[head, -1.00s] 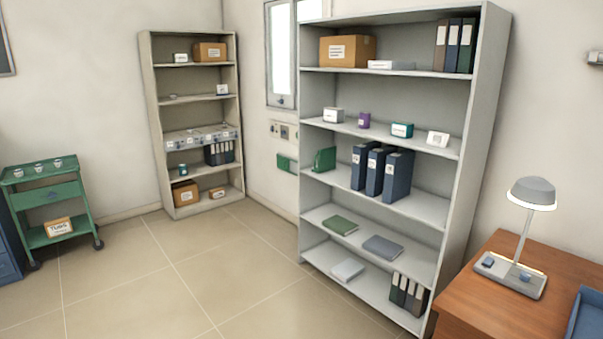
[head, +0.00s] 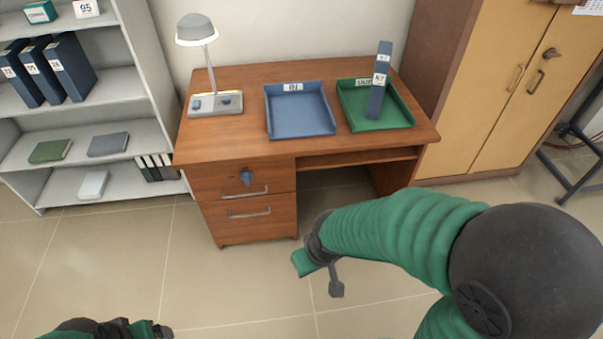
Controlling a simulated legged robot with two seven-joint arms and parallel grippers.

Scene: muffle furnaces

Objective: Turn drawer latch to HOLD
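The wooden desk (head: 225,163) has two drawers under its left side. A blue knob-like latch (head: 246,178) sits on the front of the upper drawer (head: 222,181), above its silver handle (head: 245,193). The latch's markings are too small to read. My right gripper (head: 318,274) is low in front of the desk, right of the drawers and apart from the latch. Its finger opening is unclear from this angle. My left gripper (head: 150,330) shows only partly at the bottom left edge, well away from the desk. Neither gripper touches the latch.
On the desk are a lamp (head: 213,102), a blue tray (head: 300,131) and a green tray (head: 399,118) with a blue binder (head: 379,85) standing in it. A grey shelf (head: 70,185) stands left, a yellow-fronted cabinet (head: 496,70) right. The floor before the drawers is clear.

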